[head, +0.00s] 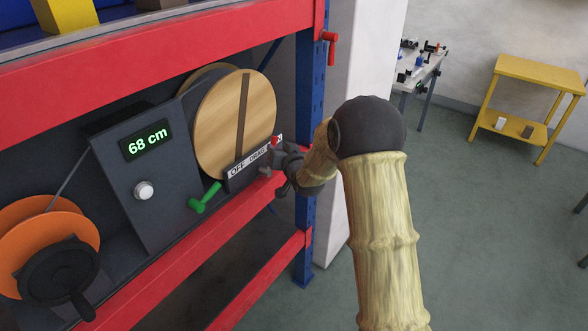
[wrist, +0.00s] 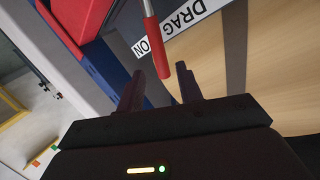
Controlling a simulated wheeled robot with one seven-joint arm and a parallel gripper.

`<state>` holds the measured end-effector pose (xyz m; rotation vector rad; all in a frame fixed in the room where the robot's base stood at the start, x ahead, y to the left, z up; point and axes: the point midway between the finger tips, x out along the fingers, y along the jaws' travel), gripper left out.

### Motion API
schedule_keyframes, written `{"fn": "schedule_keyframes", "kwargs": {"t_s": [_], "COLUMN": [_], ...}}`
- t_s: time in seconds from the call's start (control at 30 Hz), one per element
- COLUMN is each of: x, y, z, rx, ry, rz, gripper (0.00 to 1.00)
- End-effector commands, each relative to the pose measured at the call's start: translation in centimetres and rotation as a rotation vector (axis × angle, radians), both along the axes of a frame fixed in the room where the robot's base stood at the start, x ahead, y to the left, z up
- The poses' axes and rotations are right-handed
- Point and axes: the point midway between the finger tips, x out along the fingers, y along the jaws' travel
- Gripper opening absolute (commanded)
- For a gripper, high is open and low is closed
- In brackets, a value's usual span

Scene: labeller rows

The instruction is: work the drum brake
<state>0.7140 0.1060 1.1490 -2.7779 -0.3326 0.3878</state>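The drum brake's lever has a red handle (wrist: 158,50) on a pale metal stem. In the wrist view it crosses the label strip (wrist: 185,28) between the words DRAG and ON. In the head view the red lever end (head: 275,140) shows near the right end of the label plate (head: 250,158), by my gripper (head: 277,160). In the wrist view my gripper (wrist: 158,72) is open, its dark fingers on either side of the red handle's end, with gaps on both sides. I cannot tell whether the handle is fully between them in depth. The wooden drum (head: 222,125) stands behind the plate.
The panel has a display (head: 146,141) reading 68 cm, a white knob (head: 144,190) and a green handle (head: 204,197). An orange reel (head: 45,240) with a black crank sits left. Red shelf beams and a blue post (head: 308,100) frame the machine.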

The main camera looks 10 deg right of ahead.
Motion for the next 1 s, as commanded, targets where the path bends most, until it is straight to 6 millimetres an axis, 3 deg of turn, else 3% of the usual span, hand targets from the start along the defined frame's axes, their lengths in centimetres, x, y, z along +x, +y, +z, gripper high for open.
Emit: {"fn": "schedule_keyframes", "kwargs": {"t_s": [0.6, 0.8, 1.0], "x": [-9.5, -11.0, -11.1], "y": [-2.8, -3.2, -3.2], "z": [2.2, 2.5, 2.6], "rx": [-0.001, 0.000, 0.000], "ry": [-0.001, 0.001, 0.001], "rz": [0.000, -0.001, 0.000], "gripper": [0.36, 0.36, 0.36]}}
